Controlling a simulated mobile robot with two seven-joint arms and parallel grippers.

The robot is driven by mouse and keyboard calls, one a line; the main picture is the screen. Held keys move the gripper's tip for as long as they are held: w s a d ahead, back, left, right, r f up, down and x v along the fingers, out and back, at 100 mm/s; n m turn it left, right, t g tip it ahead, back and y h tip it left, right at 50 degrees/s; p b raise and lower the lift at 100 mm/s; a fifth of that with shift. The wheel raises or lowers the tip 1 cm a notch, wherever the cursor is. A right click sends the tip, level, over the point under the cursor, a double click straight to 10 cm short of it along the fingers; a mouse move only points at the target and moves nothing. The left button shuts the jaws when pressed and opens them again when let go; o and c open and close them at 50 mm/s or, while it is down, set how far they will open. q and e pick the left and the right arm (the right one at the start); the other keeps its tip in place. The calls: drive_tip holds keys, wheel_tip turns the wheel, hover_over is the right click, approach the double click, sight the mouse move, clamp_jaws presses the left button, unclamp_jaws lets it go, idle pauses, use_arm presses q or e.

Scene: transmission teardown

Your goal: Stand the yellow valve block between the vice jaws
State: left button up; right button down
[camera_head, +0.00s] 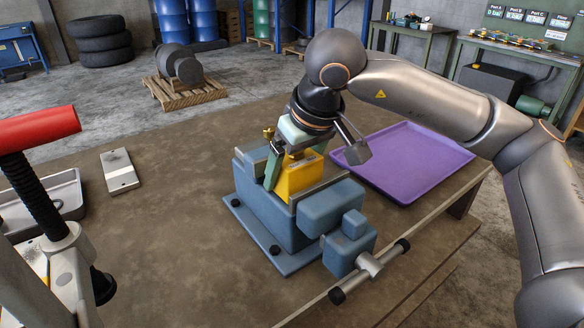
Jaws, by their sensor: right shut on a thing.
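The yellow valve block (299,178) stands in the gap between the jaws of the blue vice (262,207) on the table. It looks roughly upright, and its lower part is hidden by the front jaw. I cannot tell whether both jaws touch it. My right gripper (285,170) comes down from above and is shut on the block; one greenish finger shows on its left side, and the other finger is mostly hidden. My left gripper is not in view.
A purple tray (428,170) lies right of the vice. A light grey plate (119,171) and a metal tray (70,199) lie at the left, near a red-handled press (40,129). The vice's handle bar (369,266) sticks out at the front.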

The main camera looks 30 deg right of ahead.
unclamp_jaws()
drive_tip(key=shift+f, duration=0.1)
drive_tip(key=shift+r, duration=0.35)
drive_tip(key=v, duration=1.1)
drive_tip(key=shift+s+r+p, duration=0.2)
drive_tip(key=shift+r+p, duration=0.1)
drive_tip(key=shift+p, duration=0.1)
